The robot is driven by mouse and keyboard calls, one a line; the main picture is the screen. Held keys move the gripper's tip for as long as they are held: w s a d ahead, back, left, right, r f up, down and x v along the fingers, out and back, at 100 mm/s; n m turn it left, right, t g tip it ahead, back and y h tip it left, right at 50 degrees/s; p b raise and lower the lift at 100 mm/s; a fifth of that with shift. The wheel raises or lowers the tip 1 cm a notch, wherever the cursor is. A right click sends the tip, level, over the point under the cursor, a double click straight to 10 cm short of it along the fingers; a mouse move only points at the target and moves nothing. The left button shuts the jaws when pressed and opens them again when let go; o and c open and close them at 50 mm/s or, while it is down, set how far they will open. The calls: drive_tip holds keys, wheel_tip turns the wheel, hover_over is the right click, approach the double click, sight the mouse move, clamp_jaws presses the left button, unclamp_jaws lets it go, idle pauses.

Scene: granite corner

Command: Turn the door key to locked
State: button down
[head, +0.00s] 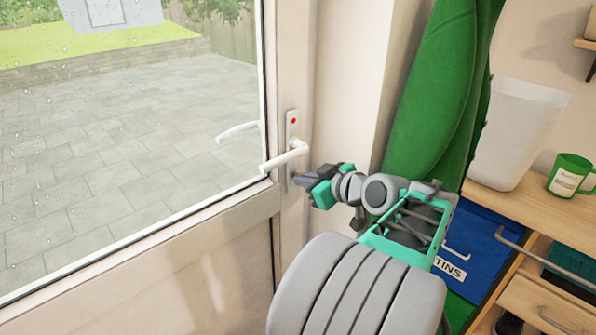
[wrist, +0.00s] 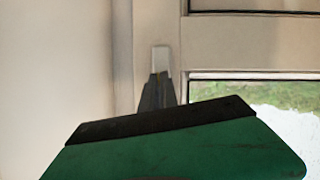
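My gripper (head: 299,183) is at the lower part of this plate, just below the handle. In the wrist view its dark fingers (wrist: 158,90) lie close side by side, with their tips at the pale plate end (wrist: 161,60). The door key cannot be made out; the fingers cover the place below the handle. Whether they grip anything is hidden.
A green curtain (head: 436,90) hangs right of the door frame. Further right are a white bin (head: 515,130) and a green mug (head: 570,176) on a wooden unit, with a blue box (head: 474,248) below. Wet paving shows through the glass.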

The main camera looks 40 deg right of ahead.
drive_tip(key=shift+r+m+y+p, duration=0.2)
drive_tip(key=shift+m+y+p, duration=0.45)
drive_tip(key=shift+p, duration=0.2)
drive_tip(key=c, duration=1.6)
unclamp_jaws()
drive_tip(key=shift+c, duration=0.2)
drive_tip(key=shift+f, duration=0.1)
drive_tip(key=v, duration=0.8)
drive_tip(key=shift+a+r, duration=0.2)
drive_tip(key=shift+a, duration=0.15)
